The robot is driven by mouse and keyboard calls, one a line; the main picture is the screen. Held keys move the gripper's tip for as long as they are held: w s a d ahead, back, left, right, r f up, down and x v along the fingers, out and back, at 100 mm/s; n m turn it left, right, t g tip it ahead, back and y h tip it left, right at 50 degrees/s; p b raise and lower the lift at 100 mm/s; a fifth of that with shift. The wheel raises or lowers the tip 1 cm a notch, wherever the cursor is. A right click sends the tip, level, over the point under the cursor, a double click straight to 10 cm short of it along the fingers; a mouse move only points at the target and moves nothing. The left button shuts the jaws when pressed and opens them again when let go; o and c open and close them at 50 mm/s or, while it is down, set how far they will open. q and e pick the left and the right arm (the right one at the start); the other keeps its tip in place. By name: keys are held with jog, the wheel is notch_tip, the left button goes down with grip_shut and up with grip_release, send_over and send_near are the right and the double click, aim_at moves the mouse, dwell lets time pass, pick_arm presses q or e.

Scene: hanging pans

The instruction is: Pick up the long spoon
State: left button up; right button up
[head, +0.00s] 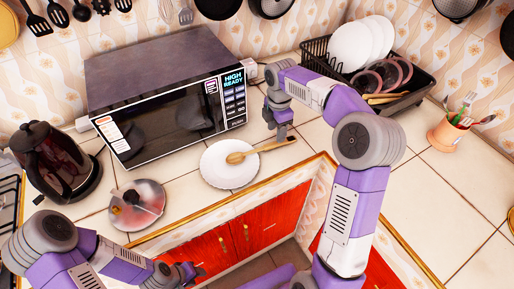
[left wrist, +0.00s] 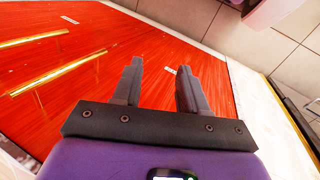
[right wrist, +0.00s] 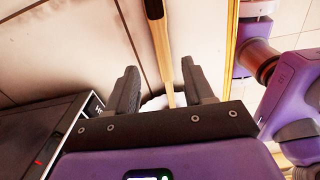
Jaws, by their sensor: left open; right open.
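The long wooden spoon (head: 258,150) rests with its bowl on a white plate (head: 217,178) on the counter. Its handle sticks out to the right over the tiles. My right gripper (head: 282,132) is open at the handle's right end. In the right wrist view, the spoon handle (right wrist: 161,45) runs between the open fingers of my right gripper (right wrist: 160,82), with a gap on both sides. My left gripper (head: 192,271) is low in front of the red cabinet; in the left wrist view it (left wrist: 160,68) is open and empty.
A microwave (head: 165,95) stands behind the plate, close left of my right gripper. A dish rack (head: 385,85) is at the back right, and a utensil pot (head: 447,133) farther right. A kettle (head: 55,160) and metal dish (head: 137,205) are left. The counter edge runs in front.

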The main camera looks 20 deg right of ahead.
aim_at(276, 144)
jog(key=shift+s+f, duration=0.1)
jog(key=shift+f, duration=0.35)
notch_tip(276, 144, down, 4)
jog(key=shift+s+f+b, duration=0.1)
jog(key=shift+s+b, duration=0.05)
jog(key=shift+b, duration=1.1)
jog(key=shift+a, duration=0.1)
grip_shut()
